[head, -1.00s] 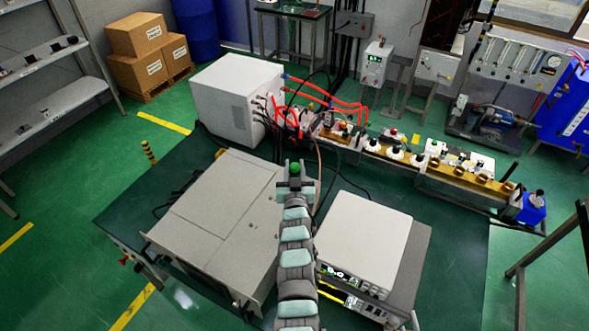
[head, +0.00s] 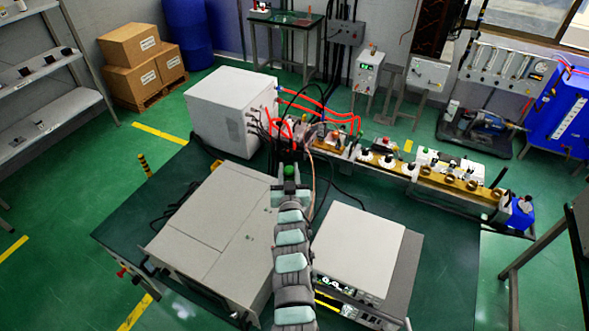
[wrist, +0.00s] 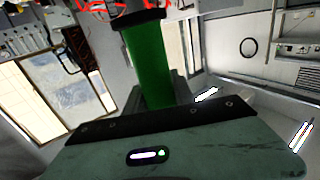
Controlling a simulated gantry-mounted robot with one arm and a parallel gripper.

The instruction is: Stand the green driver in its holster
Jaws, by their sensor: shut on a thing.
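The green driver shows as an upright green cylinder with a dark top (wrist: 148,62) in the wrist view. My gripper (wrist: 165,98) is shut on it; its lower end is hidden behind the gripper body. In the head view the driver is a small green spot (head: 290,172) at the far end of my arm. My gripper (head: 290,186) is above the middle of the bench there, near the cables by the white box. I cannot pick out the holster for certain in either view.
A large grey cabinet (head: 215,225) lies left of my arm and a white-topped instrument (head: 358,248) lies right. A white box (head: 230,112) with red hoses (head: 335,110) stands behind. A brass-coloured rail assembly (head: 450,180) extends right. Bare green bench (head: 450,270) shows at right.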

